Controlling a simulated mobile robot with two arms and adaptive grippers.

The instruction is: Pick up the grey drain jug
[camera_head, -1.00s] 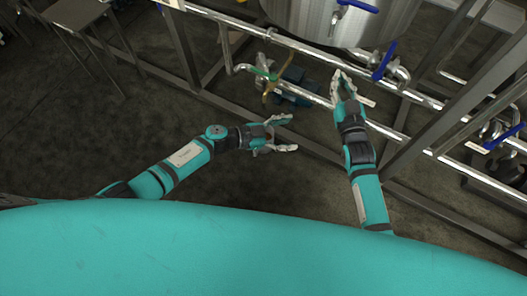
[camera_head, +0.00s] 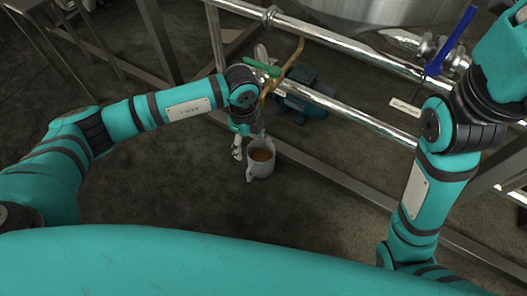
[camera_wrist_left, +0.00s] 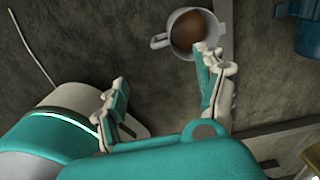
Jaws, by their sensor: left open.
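The grey drain jug (camera_head: 262,170) stands upright on the dark floor in the head view, with brown liquid inside. Its handle is on its left side. In the wrist view the jug (camera_wrist_left: 174,41) is at the top middle, its handle pointing left. My left gripper (camera_head: 242,146) points down just behind and to the left of the jug, partly hidden by its own wrist. In the wrist view the left gripper (camera_wrist_left: 160,78) has its fingers spread with nothing between them. One fingertip overlaps the jug's lower rim in the picture; I cannot tell whether they touch. My right gripper is out of view.
Shiny pipes (camera_head: 335,100) and a lower frame bar (camera_head: 330,176) run behind the jug. A green-handled valve (camera_head: 262,68) and a blue pump (camera_head: 305,95) are near my left wrist. A steel tank (camera_head: 370,12) is above. The floor left of the jug is clear.

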